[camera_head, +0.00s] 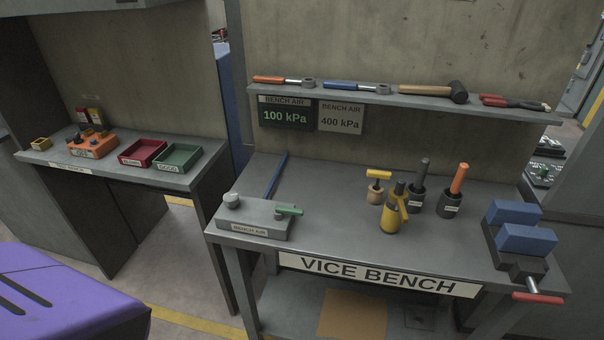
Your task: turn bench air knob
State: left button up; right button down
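The bench air unit (252,217) is a grey box with a "BENCH AIR" label on its front, at the left end of the vice bench. A round grey knob (232,201) stands on its left top. A dark display (286,114) on the wall behind reads "BENCH AIR 100 kPa". A grey sign (341,118) beside it reads "BENCH AIR 400 kPa". Neither of my grippers is in view.
The vice bench (330,216) holds a yellow tool (393,209), dark holders with handled tools (450,203) and a blue-jawed vice (525,240). A wall shelf (380,96) carries hand tools. A second bench (112,167) stands left. A purple surface (60,290) is at lower left.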

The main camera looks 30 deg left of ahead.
aim_at(232, 199)
jog(key=u, duration=1.35)
